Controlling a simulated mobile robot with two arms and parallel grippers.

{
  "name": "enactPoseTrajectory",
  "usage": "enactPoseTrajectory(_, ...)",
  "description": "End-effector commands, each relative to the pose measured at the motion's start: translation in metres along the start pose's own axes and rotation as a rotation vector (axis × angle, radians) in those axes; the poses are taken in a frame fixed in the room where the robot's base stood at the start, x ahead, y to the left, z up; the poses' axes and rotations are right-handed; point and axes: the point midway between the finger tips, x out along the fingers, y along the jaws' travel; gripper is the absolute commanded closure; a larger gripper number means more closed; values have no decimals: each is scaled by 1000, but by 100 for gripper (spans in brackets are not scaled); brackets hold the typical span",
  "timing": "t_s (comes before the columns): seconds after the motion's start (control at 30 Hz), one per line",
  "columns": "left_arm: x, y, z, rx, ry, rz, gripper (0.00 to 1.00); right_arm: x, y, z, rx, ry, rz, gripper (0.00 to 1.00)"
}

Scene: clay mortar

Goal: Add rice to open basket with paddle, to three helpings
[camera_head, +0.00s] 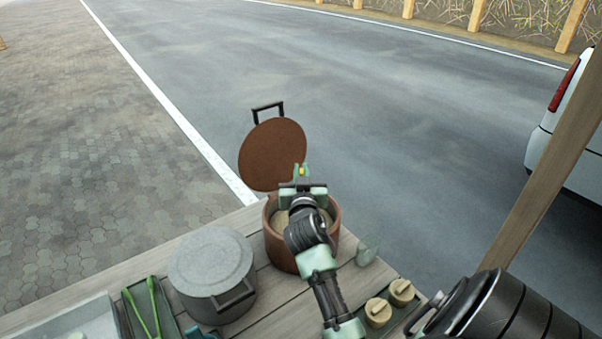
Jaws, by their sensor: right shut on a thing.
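The open basket (274,242) is a round reddish-brown tub on the wooden table, with its brown lid (272,152) tilted up at the back and a dark handle on top. Pale contents, likely the rice (281,222), show inside at the left. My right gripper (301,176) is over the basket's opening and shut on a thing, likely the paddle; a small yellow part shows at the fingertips. The gripper and wrist hide most of the held thing and much of the basket's inside. My left gripper is not in view.
A grey lidded pot (211,262) stands left of the basket. Green tongs (154,305) lie in a dark tray, with a pale tray (75,322) farther left. A clear glass (367,249) and two small beige lidded jars (378,312) stand at the right.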

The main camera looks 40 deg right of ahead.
Motion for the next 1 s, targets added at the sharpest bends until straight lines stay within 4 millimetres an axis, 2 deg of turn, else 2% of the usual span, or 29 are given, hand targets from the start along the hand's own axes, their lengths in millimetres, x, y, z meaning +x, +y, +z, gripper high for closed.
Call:
enactPoseTrajectory(0.03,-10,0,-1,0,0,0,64,0,0,-11,1,1,0,100)
enactPoseTrajectory(0.7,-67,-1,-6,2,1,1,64,-4,0,-77,-1,1,1,100)
enactPoseTrajectory(1.0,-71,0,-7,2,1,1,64,-4,0,-81,-1,1,1,100)
